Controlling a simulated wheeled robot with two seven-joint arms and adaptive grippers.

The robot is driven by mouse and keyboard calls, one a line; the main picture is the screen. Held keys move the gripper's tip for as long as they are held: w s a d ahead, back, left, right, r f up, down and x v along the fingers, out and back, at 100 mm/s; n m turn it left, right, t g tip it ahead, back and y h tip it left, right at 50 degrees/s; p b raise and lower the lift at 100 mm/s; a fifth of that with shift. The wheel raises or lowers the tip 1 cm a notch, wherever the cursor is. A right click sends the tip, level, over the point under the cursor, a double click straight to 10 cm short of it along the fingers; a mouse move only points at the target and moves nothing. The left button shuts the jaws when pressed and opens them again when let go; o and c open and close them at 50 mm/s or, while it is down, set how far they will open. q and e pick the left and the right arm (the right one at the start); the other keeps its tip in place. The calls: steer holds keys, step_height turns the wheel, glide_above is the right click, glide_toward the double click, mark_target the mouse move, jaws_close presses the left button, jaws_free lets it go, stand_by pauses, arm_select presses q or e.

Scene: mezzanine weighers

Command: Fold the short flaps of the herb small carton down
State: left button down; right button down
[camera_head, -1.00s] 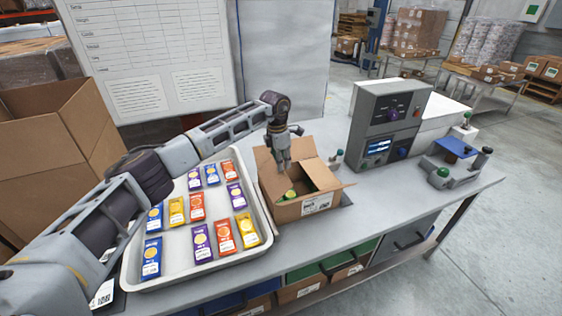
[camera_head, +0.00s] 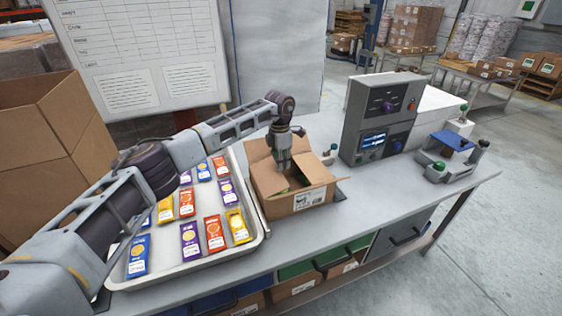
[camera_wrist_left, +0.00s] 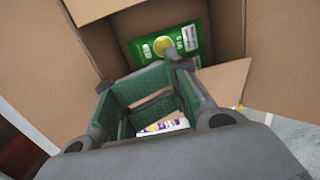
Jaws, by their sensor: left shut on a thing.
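The herb small carton (camera_head: 311,196) is an open brown box on the bench, right of the tray. Its flaps stand up or spread at the top. A green packet with a yellow disc lies inside; it shows clearly in the left wrist view (camera_wrist_left: 168,42). My left gripper (camera_head: 284,168) points down into the carton's opening, near the back flap (camera_head: 259,149). In the left wrist view, its green-padded jaws show brown card between them, and they are shut on the carton; which flap or edge is unclear. My right gripper is not in view.
The white tray (camera_head: 190,274) of coloured packets lies left of the carton. A grey control box (camera_head: 381,118) stands to the right, with a small blue-topped device (camera_head: 452,140) beyond. A large open carton (camera_head: 50,150) stands at left. The bench front right is clear.

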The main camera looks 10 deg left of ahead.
arm_select(q)
steer(key=shift+w+d+f+g+y+b, duration=0.2)
steer(key=shift+f+y+b, duration=0.1)
steer(key=shift+f, duration=0.25)
steer(key=shift+w+d+f+g+y+b, duration=0.15)
steer(key=shift+f+y+b, duration=0.15)
steer(key=shift+f, duration=0.25)
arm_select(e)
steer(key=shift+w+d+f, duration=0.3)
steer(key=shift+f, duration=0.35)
arm_select(q)
steer(key=shift+s, duration=0.1)
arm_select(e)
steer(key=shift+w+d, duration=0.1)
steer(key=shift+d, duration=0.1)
arm_select(q)
steer(key=shift+r, duration=0.1)
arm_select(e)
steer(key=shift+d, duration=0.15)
arm_select(q)
steer(key=shift+r+p, duration=0.45)
steer(key=shift+r, duration=0.2)
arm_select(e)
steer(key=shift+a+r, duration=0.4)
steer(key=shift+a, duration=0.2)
arm_select(q)
steer(key=shift+r, duration=0.1)
